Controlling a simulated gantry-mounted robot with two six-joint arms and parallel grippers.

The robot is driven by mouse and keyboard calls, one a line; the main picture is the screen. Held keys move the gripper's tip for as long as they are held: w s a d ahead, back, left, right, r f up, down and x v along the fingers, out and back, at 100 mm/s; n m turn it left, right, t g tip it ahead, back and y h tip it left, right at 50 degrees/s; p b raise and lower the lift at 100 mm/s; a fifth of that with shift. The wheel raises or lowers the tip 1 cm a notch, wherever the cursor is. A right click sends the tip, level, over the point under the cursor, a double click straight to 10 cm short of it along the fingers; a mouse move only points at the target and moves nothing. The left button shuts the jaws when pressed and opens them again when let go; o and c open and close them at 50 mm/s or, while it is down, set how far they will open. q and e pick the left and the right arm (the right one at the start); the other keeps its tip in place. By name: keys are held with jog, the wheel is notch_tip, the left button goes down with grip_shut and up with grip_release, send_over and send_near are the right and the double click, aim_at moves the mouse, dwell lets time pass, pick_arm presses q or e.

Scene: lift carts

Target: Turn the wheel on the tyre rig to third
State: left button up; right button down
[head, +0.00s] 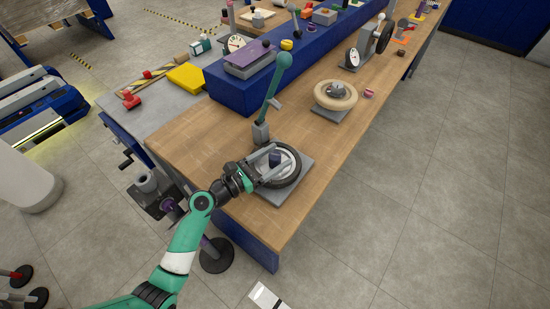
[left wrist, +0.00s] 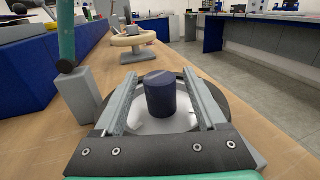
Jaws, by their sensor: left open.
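A wheel with a black tyre (head: 294,176) and pale rim lies flat on a grey base plate (head: 305,166) near the table's close end. In the left wrist view its rim (left wrist: 180,124) shows beneath my fingers. A dark blue cylinder (left wrist: 160,94) stands up at the wheel. My left gripper (head: 272,157) is over the wheel, open, one finger on each side of the cylinder. Gaps show between cylinder and fingers in the left wrist view. My gripper hides part of the wheel. I see no position marks on the rig. My right gripper is not in view.
A green lever with a ball top (head: 283,61) stands close beside the wheel, on a grey block (left wrist: 77,94). Farther along the wooden table (head: 218,133) are a beige ring on a stand (head: 336,95) and a dial (head: 352,58). A blue raised shelf (head: 240,97) runs along the left.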

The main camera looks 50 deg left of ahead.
pick_arm(q)
grip_shut()
dwell(0.3)
dwell(1.1)
